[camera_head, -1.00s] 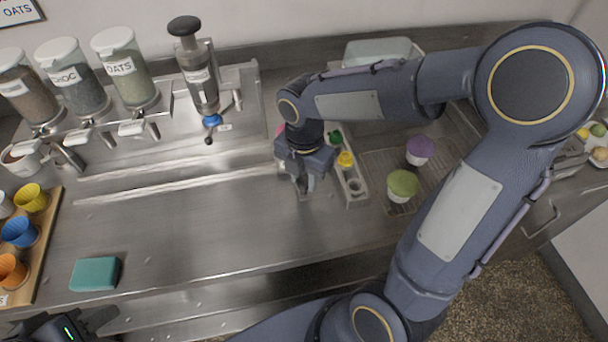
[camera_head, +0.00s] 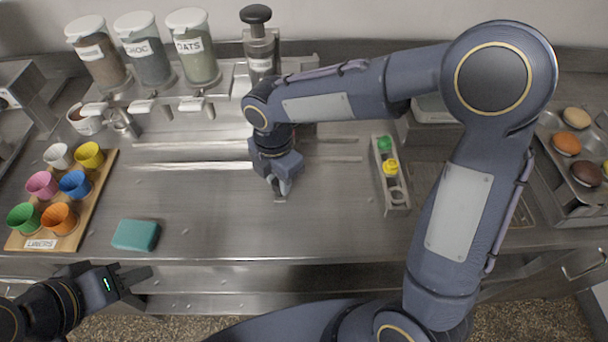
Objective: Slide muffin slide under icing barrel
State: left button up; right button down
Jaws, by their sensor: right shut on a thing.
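The icing barrel (camera_head: 262,55), an upright cylinder with a black knob on top, stands at the back; its lower end is hidden behind my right arm. The two rails (camera_head: 190,166) of the muffin slide's track run left to right along the counter. My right gripper (camera_head: 281,190) points down at the front side of the rails, roughly in line with the barrel. It is shut on a small grey metal part, apparently the slide's handle. The slide itself is mostly hidden under my wrist. My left gripper (camera_head: 142,284) is open and empty at the lower left, in front of the counter.
Jars (camera_head: 195,50) with dispensers stand back left. A liner board (camera_head: 92,205) with coloured cups and a teal sponge (camera_head: 136,235) lie left. A narrow tray (camera_head: 391,175) with green and yellow pieces is right of my gripper. A tray of muffins (camera_head: 560,172) is far right. The counter middle is clear.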

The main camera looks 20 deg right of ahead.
jog(key=shift+w+a, duration=0.15)
jog(key=shift+a, duration=0.45)
jog(key=shift+w+a, duration=0.15)
jog(key=shift+a, duration=0.4)
jog(key=c, duration=1.1)
grip_release()
notch_tip(320, 180, up, 8)
